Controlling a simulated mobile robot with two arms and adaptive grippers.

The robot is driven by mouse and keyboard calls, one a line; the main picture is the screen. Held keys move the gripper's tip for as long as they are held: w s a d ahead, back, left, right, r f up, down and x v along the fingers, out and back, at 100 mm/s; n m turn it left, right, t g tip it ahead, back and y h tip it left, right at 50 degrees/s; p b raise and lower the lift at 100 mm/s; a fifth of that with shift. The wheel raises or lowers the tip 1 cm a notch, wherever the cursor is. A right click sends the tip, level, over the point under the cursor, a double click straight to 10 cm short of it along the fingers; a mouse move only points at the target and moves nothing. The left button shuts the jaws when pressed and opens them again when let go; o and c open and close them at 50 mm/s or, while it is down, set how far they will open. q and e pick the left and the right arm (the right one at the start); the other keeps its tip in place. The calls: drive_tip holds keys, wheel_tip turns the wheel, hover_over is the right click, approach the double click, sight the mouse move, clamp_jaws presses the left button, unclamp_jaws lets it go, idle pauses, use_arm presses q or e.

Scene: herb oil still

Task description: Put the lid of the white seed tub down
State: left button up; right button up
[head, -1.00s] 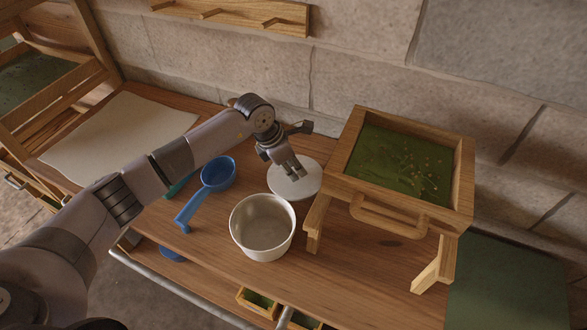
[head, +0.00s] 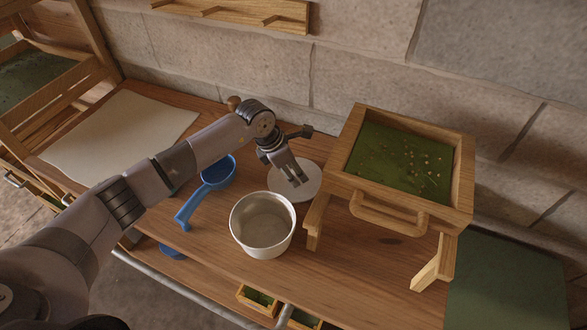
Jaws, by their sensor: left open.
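The white seed tub (head: 262,244) stands upright and uncovered on the wooden bench. Its round white lid (head: 311,183) lies flat on the bench behind the tub, close to the left legs of the wooden sieve frame. My left gripper (head: 294,180) is open with its fingers pointing down just over the lid and hides part of it. I cannot tell whether the fingertips touch the lid. My right gripper does not show.
A wooden sieve frame (head: 463,190) with a green bed and scattered seeds stands on legs to the right. A blue scoop (head: 190,208) lies left of the tub, partly behind my arm. A pale mat (head: 110,135) covers the left bench. A green panel (head: 505,285) is at lower right.

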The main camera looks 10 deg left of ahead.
use_arm(q)
drive_tip(key=shift+r+p, duration=0.3)
drive_tip(key=b+v, duration=0.3)
drive_tip(key=v, duration=0.8)
drive_tip(key=shift+r, duration=0.4)
drive_tip(key=shift+a, duration=0.1)
drive_tip(key=shift+s+f, duration=0.1)
